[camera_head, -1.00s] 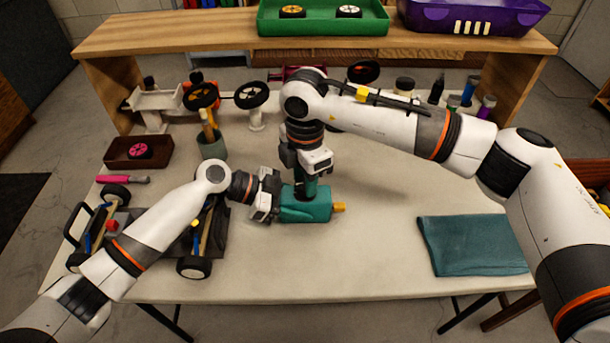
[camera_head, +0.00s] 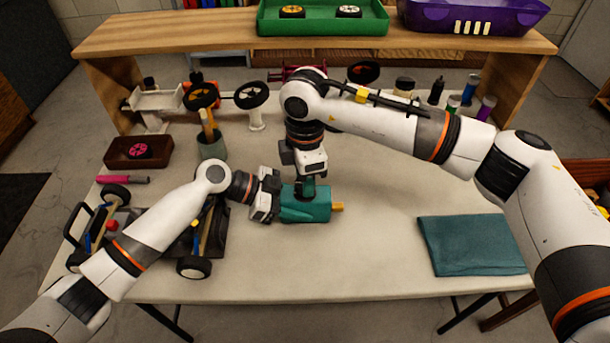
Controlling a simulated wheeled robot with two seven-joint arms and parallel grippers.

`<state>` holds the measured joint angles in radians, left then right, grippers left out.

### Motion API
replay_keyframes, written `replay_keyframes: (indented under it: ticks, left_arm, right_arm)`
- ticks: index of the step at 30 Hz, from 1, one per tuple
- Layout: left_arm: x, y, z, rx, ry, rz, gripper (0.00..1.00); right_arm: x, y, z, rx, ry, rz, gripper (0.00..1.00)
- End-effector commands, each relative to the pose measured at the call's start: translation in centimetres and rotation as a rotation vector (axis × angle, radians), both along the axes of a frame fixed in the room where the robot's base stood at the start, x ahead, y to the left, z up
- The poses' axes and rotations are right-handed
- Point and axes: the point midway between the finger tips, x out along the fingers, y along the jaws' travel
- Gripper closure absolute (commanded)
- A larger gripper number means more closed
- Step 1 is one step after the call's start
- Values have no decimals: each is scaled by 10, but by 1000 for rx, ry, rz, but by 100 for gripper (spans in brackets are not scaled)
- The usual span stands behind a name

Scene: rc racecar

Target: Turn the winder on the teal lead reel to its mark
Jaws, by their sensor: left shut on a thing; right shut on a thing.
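The teal lead reel (camera_head: 310,210) lies on the table in front of me, with a yellow piece (camera_head: 338,206) on its right side. My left gripper (camera_head: 278,204) reaches in from the left, shut on the reel's left part. My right gripper (camera_head: 304,188) points down from above, shut at the top of the reel, where the winder appears to be. The winder itself and its mark are hidden by my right gripper or too small to make out.
An RC car chassis (camera_head: 193,267) stands under and beside my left arm. A pen cup (camera_head: 211,147), a brown tray (camera_head: 122,157) and several bottles stand farther back. A folded teal cloth (camera_head: 472,246) lies right. The table's front middle is clear.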

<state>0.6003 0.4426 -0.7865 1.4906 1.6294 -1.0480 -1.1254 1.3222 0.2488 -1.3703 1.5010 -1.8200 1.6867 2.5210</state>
Motion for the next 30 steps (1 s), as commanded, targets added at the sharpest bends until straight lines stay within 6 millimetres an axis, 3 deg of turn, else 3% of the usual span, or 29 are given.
replay_keyframes:
  ticks: [1,5,16,30]
  left_arm:
    - [0,1,-2,3,3,1,73]
    - [0,1,-2,3,3,1,73]
    - [0,1,-1,3,2,1,73]
    - [0,0,-1,2,1,0,73]
  right_arm:
    - [1,-1,1,-1,-1,-3,61]
    - [1,0,0,0,-1,-2,41]
    - [0,0,7,1,-2,0,41]
    - [1,0,97,1,-4,0,41]
